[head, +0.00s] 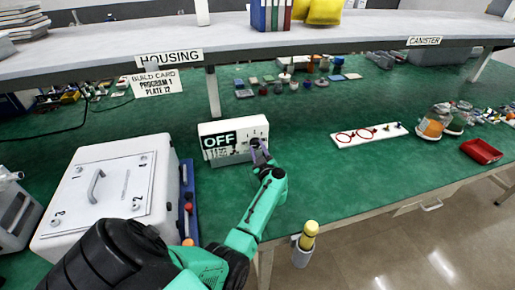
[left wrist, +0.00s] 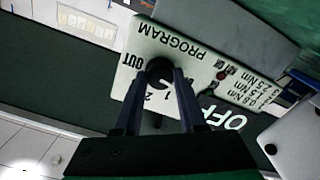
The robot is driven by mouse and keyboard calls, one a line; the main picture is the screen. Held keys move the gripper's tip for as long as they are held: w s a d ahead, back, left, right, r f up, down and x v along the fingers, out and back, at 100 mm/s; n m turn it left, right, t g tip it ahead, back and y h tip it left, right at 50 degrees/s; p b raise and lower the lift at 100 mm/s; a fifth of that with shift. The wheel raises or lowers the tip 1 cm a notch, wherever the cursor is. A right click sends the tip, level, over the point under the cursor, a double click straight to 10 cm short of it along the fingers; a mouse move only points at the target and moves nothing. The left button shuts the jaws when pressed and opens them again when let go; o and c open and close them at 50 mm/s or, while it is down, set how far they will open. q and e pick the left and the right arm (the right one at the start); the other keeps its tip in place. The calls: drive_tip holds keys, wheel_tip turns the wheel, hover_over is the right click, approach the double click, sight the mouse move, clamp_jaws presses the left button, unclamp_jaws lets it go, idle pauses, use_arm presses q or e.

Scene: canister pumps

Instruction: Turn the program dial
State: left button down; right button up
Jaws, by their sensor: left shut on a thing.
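The program dial (left wrist: 159,71) is a round black knob on a white panel marked PROGRAM, with OUT, 1 and 2 around it, in the left wrist view. It sits on the front of a white control box (head: 208,130) with an OFF display (head: 220,141). My left gripper (left wrist: 160,78) has its two dark fingers on either side of the dial, shut on it. In the head view my left gripper (head: 260,150) reaches the right part of the box front and hides the dial. My right gripper is not in view.
A white case (head: 75,215) with a handle stands left of the box. A build card (head: 157,82) reading PROGRAM 1, PLATE 12 hangs from the shelf edge. A white strip with red rings (head: 350,137) and a red tray (head: 481,151) lie right. Green table between is clear.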

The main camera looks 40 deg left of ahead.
use_arm(q)
drive_tip(key=shift+n, duration=0.7)
drive_tip(key=shift+c, duration=2.4)
unclamp_jaws()
drive_tip(key=shift+w, duration=0.1)
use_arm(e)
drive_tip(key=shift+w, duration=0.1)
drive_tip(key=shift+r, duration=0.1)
